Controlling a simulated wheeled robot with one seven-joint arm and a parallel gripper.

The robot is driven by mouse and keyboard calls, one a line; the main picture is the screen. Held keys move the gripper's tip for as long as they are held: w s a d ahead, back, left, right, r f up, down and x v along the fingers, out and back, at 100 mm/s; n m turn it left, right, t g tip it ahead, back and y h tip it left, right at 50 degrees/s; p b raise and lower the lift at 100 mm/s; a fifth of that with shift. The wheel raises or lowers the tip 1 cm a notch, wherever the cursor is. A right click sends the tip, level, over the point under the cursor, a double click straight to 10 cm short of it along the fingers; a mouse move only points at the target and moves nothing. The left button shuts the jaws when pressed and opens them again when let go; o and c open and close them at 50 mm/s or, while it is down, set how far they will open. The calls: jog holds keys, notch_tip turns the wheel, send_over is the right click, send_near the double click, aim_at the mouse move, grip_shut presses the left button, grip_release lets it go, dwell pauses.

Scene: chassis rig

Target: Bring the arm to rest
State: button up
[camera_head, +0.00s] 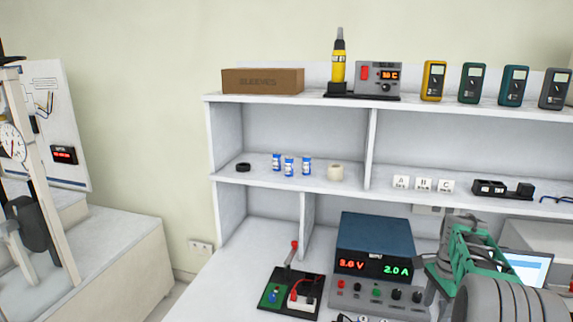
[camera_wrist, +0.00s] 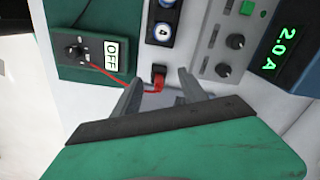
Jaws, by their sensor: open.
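My gripper (camera_wrist: 160,76) is open in the wrist view, with its two grey fingers apart and nothing held between them. A small black and red connector (camera_wrist: 158,76) on a red wire shows just beyond and between the fingertips. I cannot tell how far the fingers are from it. In the head view, my green and grey arm reaches in at the lower right, in front of the bench. The fingertips cannot be made out there.
The power supply (camera_head: 376,262) reads 3.6 V and 2.0 A, close left of my arm. A board with a red-knobbed lever (camera_head: 291,290) lies farther left. A laptop (camera_head: 527,268) is behind my arm. The shelf (camera_head: 260,189) holds small items above. A panel marked OFF (camera_wrist: 110,54) shows in the wrist view.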

jog(key=s+a+r+n+t, duration=0.1)
jog(key=s+a+r+n, duration=0.35)
jog(key=a, duration=0.35)
jog(key=s+a+r+n+t, duration=0.1)
jog(key=s+a+r+n, duration=0.3)
jog(key=a, duration=0.4)
jog(key=s+a+f+n, duration=0.1)
jog(key=s+a+n, duration=0.3)
jog(key=s, duration=0.2)
jog(key=s+a+f+n+t, duration=0.1)
jog(key=s+a+f+n, duration=0.1)
jog(key=s+a+n, duration=0.2)
jog(key=s+p, duration=0.1)
jog(key=s, duration=0.1)
jog(key=shift+s+f, duration=0.3)
jog(key=shift+s, duration=0.05)
